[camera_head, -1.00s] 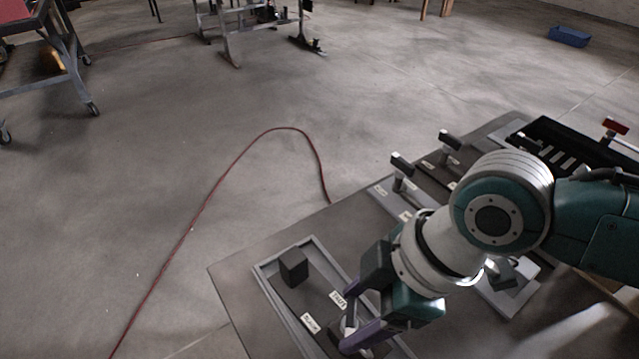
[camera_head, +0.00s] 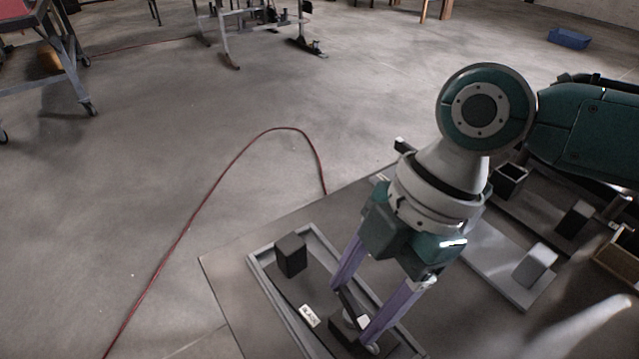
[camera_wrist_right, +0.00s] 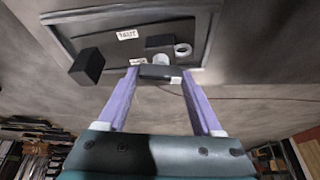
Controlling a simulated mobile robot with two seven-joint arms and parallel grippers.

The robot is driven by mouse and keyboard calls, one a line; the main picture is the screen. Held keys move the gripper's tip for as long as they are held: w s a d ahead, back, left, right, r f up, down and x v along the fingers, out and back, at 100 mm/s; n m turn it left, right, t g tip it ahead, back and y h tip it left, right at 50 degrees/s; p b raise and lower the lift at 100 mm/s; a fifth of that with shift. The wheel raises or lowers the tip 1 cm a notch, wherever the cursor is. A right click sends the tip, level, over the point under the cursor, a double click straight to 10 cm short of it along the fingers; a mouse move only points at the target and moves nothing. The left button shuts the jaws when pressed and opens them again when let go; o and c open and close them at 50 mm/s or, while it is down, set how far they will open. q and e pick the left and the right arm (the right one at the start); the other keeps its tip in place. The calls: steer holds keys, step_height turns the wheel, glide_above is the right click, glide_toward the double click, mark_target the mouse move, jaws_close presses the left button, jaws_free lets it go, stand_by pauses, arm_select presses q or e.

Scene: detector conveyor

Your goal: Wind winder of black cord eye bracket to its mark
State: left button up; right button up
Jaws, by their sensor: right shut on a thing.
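My right gripper (camera_head: 354,314) has purple fingers pointing down into a grey-framed tray (camera_head: 281,310). It is shut on a dark bar with a pale end, seemingly the winder handle (camera_head: 347,299); the handle also spans the fingertips in the right wrist view (camera_wrist_right: 160,72). A white cylinder (camera_wrist_right: 160,58), a black block (camera_wrist_right: 160,41) and a white ring (camera_wrist_right: 183,49) sit close by it. The tray carries a "BLACK" label (camera_head: 310,316) and a "TAUT" label (camera_wrist_right: 127,34). The cord and bracket eye are not clear. My left gripper is out of view.
A tall dark block (camera_head: 290,255) stands at the tray's far left corner. To the right are a pale plate with a grey block (camera_head: 535,264), a dark open box (camera_head: 509,180) and a wooden-edged box (camera_head: 619,256). A red cable (camera_head: 215,190) lies on the floor.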

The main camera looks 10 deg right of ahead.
steer(key=shift+w+n+g+b, duration=0.1)
steer(key=shift+n+g+b, duration=0.5)
steer(key=shift+n+b, duration=0.65)
steer(key=shift+n, duration=0.35)
steer(key=shift+p, duration=0.3)
steer(key=o, duration=1.4)
steer(key=shift+r, duration=0.1)
steer(key=v, duration=0.9)
steer(key=shift+w+r, duration=0.1)
steer(key=shift+r, duration=0.3)
steer(key=shift+a, duration=0.15)
